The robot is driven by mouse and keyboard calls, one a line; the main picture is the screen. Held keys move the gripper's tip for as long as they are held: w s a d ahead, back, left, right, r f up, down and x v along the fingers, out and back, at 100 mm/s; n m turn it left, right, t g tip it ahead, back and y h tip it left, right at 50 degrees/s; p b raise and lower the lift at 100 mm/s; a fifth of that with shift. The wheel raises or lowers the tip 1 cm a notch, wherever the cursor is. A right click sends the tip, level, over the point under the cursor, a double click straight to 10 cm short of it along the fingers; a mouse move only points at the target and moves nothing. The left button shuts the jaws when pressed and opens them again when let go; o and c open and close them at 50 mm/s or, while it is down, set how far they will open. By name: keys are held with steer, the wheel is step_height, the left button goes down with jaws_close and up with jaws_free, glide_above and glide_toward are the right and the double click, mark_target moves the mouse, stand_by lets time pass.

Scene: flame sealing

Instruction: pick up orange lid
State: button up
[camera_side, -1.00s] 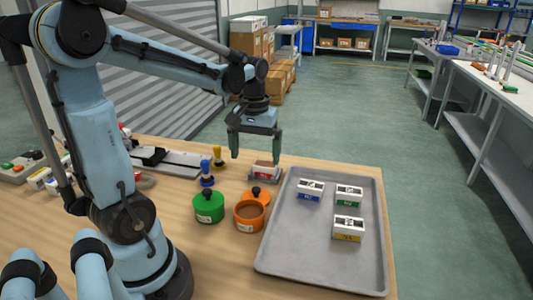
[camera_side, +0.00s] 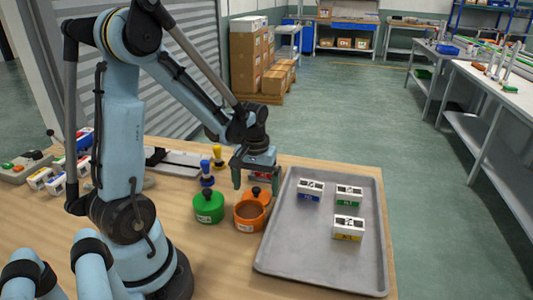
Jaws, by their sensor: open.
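The orange lid (camera_side: 263,195) has a black knob and leans at the back of an orange pot (camera_side: 250,215), which stands open with its inside showing. My gripper (camera_side: 256,184) points down over the lid, with its jaws apart on either side of the black knob. I cannot tell whether the fingers touch the lid. Nothing is held in the jaws.
A grey tray (camera_side: 300,250) with several small boxes lies to the right. The front table area is clear.

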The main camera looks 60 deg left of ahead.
steer(key=shift+f, duration=0.9)
steer(key=c, duration=0.9)
steer(key=shift+r, duration=0.2)
steer(key=shift+r, duration=0.5)
steer(key=r, duration=0.3)
steer(key=shift+d+r, duration=0.1)
steer(key=shift+d, duration=0.25)
steer(key=s+d+r, duration=0.1)
steer(key=d+r, duration=0.5)
steer(key=d, duration=0.4)
steer(key=s+a, duration=0.4)
steer(key=s, duration=0.1)
steer(key=shift+w+f, duration=0.15)
steer(key=shift+f, duration=1.2)
steer(key=shift+w+f, duration=0.15)
steer(key=shift+f, duration=1.2)
